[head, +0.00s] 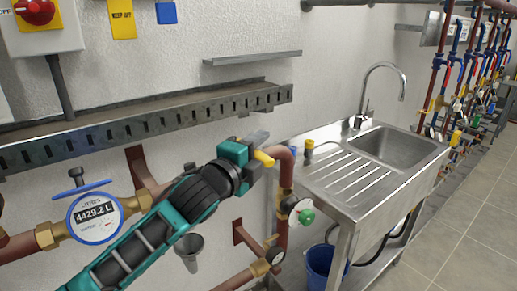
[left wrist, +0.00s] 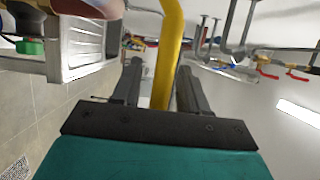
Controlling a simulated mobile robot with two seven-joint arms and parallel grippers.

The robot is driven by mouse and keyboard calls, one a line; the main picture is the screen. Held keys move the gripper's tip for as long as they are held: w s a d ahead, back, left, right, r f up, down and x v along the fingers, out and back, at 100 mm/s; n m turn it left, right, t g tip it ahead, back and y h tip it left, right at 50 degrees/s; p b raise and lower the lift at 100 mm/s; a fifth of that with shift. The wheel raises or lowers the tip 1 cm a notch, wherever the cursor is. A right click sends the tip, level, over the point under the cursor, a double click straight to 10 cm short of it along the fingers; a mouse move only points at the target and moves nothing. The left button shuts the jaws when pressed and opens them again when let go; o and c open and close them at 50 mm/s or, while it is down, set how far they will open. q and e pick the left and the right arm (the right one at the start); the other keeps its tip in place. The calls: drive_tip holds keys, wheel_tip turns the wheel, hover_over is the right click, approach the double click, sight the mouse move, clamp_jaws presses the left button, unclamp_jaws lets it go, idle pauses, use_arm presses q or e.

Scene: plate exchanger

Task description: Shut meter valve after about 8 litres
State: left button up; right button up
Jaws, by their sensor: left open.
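The round blue-rimmed meter (head: 95,228) sits on the copper pipe at the lower left, and its display reads 4429.2 L. A yellow lever (head: 264,159) shows at the tip of my left gripper (head: 257,140), beside the bend of a copper pipe. In the left wrist view, the yellow lever (left wrist: 169,45) runs between the two dark fingers of my left gripper (left wrist: 158,82). The fingers stand apart on either side of it, and I cannot tell if either touches it. The valve body under the lever is mostly hidden by the gripper. My right gripper is not in view.
A slotted metal channel (head: 130,129) runs along the wall above my arm. A green knob (head: 306,216) is on the pipework right of the gripper. A steel sink (head: 392,148) stands further right, with a blue bucket (head: 322,264) below. The floor at right is clear.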

use_arm(q)
drive_tip(key=shift+c, duration=0.4)
clamp_jaws()
drive_tip(key=shift+d, duration=0.15)
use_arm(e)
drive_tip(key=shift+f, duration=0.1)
